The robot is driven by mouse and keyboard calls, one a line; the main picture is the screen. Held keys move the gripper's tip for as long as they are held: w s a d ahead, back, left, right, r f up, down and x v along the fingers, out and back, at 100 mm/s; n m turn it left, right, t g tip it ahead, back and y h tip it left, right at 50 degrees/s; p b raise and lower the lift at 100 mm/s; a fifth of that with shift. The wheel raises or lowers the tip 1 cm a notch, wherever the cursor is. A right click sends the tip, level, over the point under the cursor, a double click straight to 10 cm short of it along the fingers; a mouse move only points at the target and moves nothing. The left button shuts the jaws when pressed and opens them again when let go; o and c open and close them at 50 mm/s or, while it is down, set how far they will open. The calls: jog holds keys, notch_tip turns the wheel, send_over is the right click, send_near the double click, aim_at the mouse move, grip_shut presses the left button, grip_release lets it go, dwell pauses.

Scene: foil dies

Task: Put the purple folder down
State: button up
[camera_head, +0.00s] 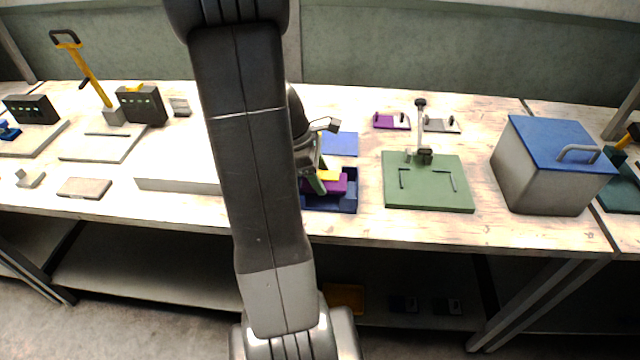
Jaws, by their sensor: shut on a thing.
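My gripper (318,182) is shut on the purple folder (338,188), at the dark blue tray (346,205) near the table's front edge. A yellow part (327,175) shows on top of the folder. My arm hides the left side of the gripper and of the tray. I cannot tell whether the folder touches the tray's floor or is a little above it.
A flat blue plate (340,144) lies behind the tray. A green base with an upright post (428,190) stands to the right, then a grey box with a blue lid (552,165). A purple and white piece (391,121) and a grey one (441,125) lie at the back.

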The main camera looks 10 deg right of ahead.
jog(key=shift+f, duration=1.6)
jog(key=shift+f, duration=0.15)
jog(key=o, duration=0.8)
jog(key=v, duration=1.2)
